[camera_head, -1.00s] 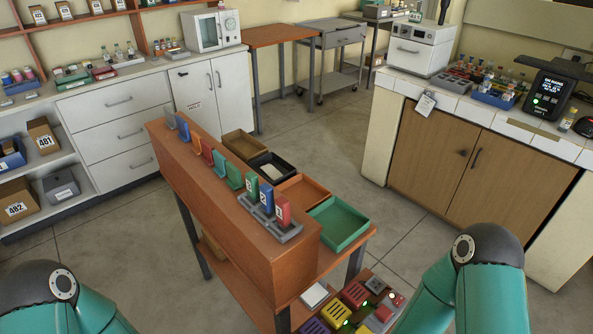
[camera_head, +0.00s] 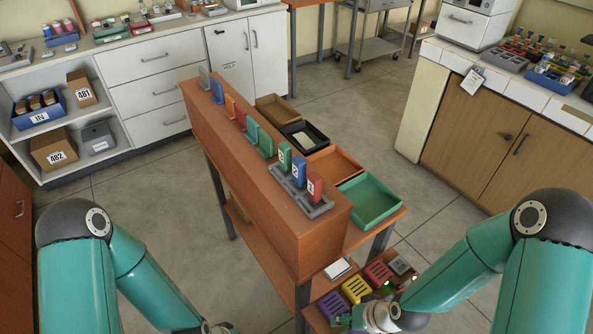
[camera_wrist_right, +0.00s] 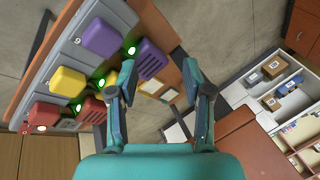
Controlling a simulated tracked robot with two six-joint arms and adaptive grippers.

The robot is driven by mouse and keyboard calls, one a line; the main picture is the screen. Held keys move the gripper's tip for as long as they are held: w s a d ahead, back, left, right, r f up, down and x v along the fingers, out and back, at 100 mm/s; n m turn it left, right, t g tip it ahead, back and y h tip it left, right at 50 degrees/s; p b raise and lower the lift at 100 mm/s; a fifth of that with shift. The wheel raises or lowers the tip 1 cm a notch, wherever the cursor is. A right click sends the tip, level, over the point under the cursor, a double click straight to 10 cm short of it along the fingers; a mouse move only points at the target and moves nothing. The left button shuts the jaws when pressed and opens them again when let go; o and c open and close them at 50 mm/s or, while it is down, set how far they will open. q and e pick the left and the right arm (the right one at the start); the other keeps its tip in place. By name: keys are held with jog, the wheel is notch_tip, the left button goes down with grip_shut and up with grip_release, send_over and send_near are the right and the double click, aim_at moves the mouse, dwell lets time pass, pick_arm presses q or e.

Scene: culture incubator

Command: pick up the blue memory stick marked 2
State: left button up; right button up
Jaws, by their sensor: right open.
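The blue memory stick marked 2 (camera_head: 299,171) stands upright in a grey holder (camera_head: 318,211) on top of the long wooden shelf unit (camera_head: 262,184). It is between a green stick (camera_head: 284,156) and a red stick (camera_head: 315,187). My right gripper (camera_wrist_right: 160,80) is open and empty in the right wrist view, above a panel of coloured blocks. In the head view it is low, by the yellow and purple blocks, well below and apart from the blue stick.
More coloured sticks stand in a row further back on the shelf unit. Open trays, including a green one (camera_head: 371,201), lie along its right side. The panel holds a yellow block (camera_head: 356,289) and a red block (camera_head: 378,272). Open floor lies left of the unit.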

jog(key=w+a+r+n+t+p, duration=0.15)
jog(key=w+r, duration=0.25)
jog(key=r, duration=0.6)
jog(key=w+r+n+t, duration=0.25)
jog(key=w+r, duration=0.25)
jog(key=r, duration=0.4)
jog(key=n+t+y, duration=0.3)
jog(key=t, duration=0.2)
send_near(303, 165)
jog(key=r+v, duration=0.1)
jog(key=v, duration=0.4)
jog(key=x, duration=1.1)
jog(key=shift+w+a+f+b, duration=0.15)
jog(key=shift+w+f+b, duration=0.05)
jog(key=shift+b, duration=0.15)
jog(key=shift+f+p+x, duration=0.2)
jog(key=shift+p+x, duration=0.35)
jog(key=shift+x, duration=0.75)
jog(key=shift+f+p+x, duration=0.2)
jog(key=shift+p+x, duration=0.3)
jog(key=shift+x, duration=0.8)
jog(key=shift+s, duration=0.1)
jog(key=shift+c, duration=0.2)
jog(key=shift+r, duration=0.1)
grip_shut()
